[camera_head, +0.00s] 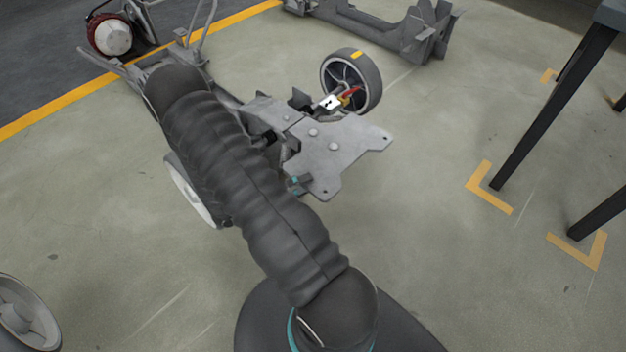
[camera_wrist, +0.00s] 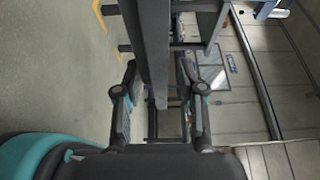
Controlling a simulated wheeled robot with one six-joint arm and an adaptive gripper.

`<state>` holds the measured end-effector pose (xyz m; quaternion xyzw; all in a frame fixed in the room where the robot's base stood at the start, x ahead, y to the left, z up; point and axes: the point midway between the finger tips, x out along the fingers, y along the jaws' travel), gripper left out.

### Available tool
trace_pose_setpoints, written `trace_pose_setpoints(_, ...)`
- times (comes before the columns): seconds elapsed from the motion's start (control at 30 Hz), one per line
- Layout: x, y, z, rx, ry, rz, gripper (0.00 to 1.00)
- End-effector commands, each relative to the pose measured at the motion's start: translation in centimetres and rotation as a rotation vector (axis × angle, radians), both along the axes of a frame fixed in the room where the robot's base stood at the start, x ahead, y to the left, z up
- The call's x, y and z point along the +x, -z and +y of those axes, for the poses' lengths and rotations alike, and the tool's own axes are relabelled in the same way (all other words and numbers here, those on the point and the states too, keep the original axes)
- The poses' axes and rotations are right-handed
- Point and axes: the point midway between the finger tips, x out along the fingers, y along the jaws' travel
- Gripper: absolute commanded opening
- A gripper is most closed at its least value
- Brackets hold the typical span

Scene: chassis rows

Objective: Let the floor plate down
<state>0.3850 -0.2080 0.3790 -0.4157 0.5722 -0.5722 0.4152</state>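The floor plate (camera_head: 335,152) is a flat light-grey sheet with small holes and round studs, at the near right end of the chassis in the head view. It looks about level. I cannot make out contact. In the head view, my dark arm covers part of the chassis and hides most of my gripper.
A dark wheel (camera_head: 352,80) stands just behind the plate. A grey chassis frame (camera_head: 400,32) lies at the back, and a red-and-white hub (camera_head: 112,36) at the back left. Dark table legs (camera_head: 545,115) stand on the right. Floor between plate and legs is clear.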

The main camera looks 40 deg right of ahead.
Motion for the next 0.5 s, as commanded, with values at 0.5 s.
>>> trace_pose_setpoints(0.5,-0.9,0.0,-2.8,0.001,-0.001,-0.001,0.40)
